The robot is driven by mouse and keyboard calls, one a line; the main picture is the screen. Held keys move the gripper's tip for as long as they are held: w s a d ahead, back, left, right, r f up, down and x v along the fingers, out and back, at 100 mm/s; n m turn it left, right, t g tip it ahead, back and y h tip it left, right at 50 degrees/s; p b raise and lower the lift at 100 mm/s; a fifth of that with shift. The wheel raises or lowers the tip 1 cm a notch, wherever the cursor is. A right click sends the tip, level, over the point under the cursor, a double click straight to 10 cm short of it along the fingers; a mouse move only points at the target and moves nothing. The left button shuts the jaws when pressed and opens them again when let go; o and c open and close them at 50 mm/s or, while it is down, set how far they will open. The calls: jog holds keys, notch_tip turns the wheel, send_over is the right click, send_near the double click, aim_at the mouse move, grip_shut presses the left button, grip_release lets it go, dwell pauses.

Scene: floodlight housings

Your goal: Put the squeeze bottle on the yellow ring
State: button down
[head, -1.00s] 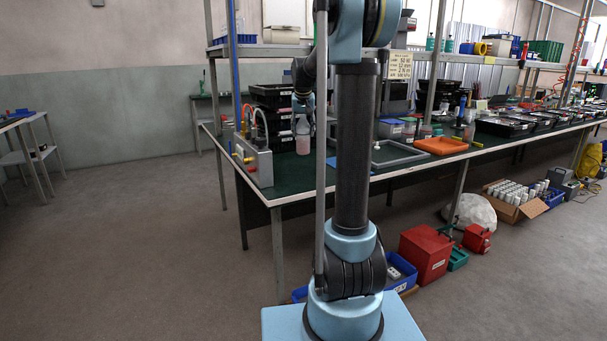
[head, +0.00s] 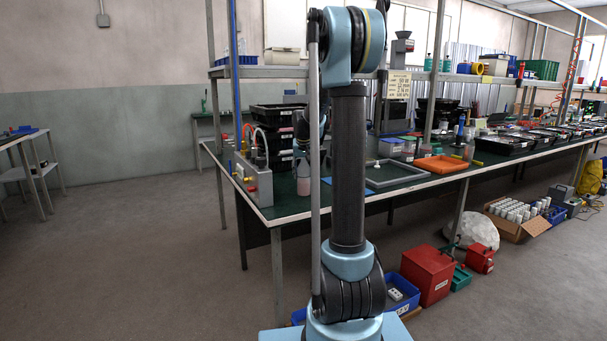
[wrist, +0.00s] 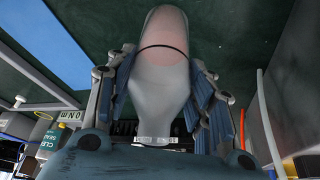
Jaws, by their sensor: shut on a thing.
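The squeeze bottle (wrist: 163,85) is pale pink with a grey-white upper part and a dark line around it. In the wrist view my gripper (wrist: 165,72) has its blue-padded fingers on both sides of it, shut on it. In the head view the bottle (head: 303,178) hangs upright at the left end of the green-topped bench (head: 290,207), beside the arm. I cannot tell its gap to the bench top.
A grey box with hoses (head: 257,183) stands left of the bottle, with stacked black trays (head: 275,118) behind. A grey frame (head: 396,174) and an orange tray (head: 441,164) lie to the right. A shelf (head: 270,71) and its posts rise above the bench.

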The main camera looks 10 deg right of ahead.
jog(key=c, duration=0.8)
grip_release()
jog(key=shift+o, duration=0.2)
jog(key=shift+r, duration=0.15)
